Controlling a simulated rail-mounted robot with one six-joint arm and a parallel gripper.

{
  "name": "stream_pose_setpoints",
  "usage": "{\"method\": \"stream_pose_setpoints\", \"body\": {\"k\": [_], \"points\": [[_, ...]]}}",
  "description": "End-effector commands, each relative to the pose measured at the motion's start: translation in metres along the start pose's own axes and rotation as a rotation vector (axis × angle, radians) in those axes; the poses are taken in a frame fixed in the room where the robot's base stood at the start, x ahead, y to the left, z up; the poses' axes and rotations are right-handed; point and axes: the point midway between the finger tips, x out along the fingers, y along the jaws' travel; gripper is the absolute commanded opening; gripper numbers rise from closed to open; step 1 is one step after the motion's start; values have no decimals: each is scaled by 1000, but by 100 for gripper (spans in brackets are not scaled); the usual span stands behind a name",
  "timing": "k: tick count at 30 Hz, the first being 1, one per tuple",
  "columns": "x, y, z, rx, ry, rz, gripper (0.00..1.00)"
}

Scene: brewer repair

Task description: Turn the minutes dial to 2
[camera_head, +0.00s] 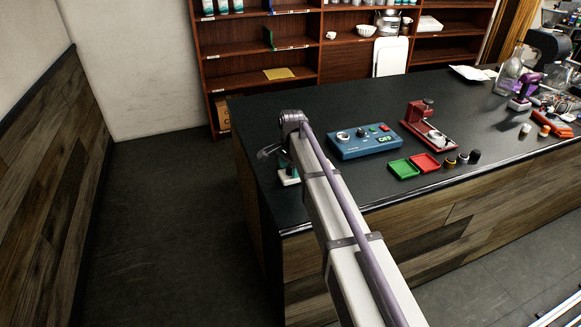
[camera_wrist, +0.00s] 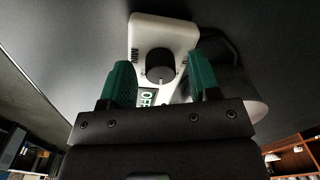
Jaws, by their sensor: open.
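The minutes dial (camera_wrist: 159,63) is a round black knob on a white timer box (camera_wrist: 145,26) marked "MIN", in the wrist view. A small light pointer shows at the knob's lower edge, and a green display (camera_wrist: 149,97) below reads "OFF". My gripper (camera_wrist: 161,78) is open, with one green finger on each side of the knob in the picture. Gaps show between the fingers and the knob; I cannot tell how deep they reach. In the head view a white box (camera_head: 287,179), likely the timer, is at the counter's left end, mostly hidden by my arm.
A blue control box (camera_head: 365,142) with dials stands on the black counter (camera_head: 330,95), right of my arm. A red stand (camera_head: 429,127), a green tray (camera_head: 403,168), a red tray (camera_head: 425,162) and small knobs (camera_head: 462,158) lie farther right.

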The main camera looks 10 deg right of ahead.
Motion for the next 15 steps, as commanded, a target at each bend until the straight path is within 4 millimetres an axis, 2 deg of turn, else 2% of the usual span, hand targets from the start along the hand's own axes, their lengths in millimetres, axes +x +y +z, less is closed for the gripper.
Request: {"method": "stream_pose_setpoints", "body": {"k": [5,8,11,15], "points": [[-1,0,0,0,0,0,56],[-9,0,0,0,0,0,56],[-26,0,0,0,0,0,56],[-61,0,0,0,0,0,56]]}}
